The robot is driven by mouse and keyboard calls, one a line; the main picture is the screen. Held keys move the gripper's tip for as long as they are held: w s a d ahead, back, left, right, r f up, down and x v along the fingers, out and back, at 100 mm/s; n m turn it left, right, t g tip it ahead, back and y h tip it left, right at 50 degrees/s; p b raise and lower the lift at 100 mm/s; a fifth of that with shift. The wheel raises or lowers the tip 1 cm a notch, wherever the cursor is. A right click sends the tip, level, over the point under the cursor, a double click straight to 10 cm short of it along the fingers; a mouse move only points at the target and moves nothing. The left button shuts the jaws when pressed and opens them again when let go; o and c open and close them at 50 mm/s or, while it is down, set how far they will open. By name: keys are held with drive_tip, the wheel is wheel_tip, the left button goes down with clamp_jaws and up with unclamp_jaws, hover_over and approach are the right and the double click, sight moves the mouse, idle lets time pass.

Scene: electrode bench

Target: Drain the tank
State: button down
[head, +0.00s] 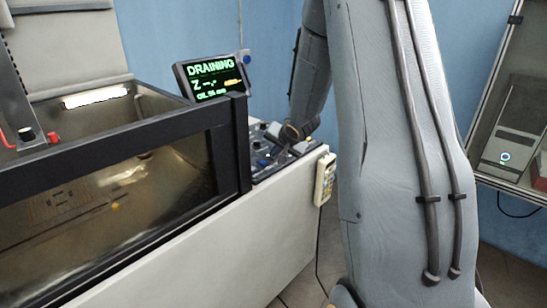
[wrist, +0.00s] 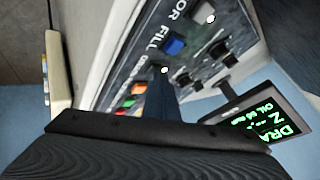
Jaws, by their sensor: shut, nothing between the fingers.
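The tank (head: 125,258) stands at the left in the head view, with a dark frame and a see-through front. Brownish, shiny contents show behind the front, but I cannot tell the liquid level. The screen (head: 212,77) behind the tank's right corner reads "DRAINING" in green; it also shows in the wrist view (wrist: 268,120). The control panel (head: 262,165) is right of the tank. In the wrist view, a blue button (wrist: 173,46) sits beside the word "FILL". My gripper (wrist: 163,78) is shut and empty, its tip over the panel near this button. I cannot tell whether it touches.
A handheld pendant (head: 324,178) hangs on the bench's right end. Orange and green buttons (wrist: 125,101) and dark knobs (wrist: 218,50) crowd the panel around my gripper. A cabinet (head: 510,130) stands at the far right. My arm hides the middle.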

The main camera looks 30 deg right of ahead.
drive_tip(key=shift+r+p, duration=0.8)
drive_tip(key=shift+p, duration=0.35)
wheel_tip(320, 180, up, 5)
drive_tip(key=p, duration=0.6)
idle(0.4)
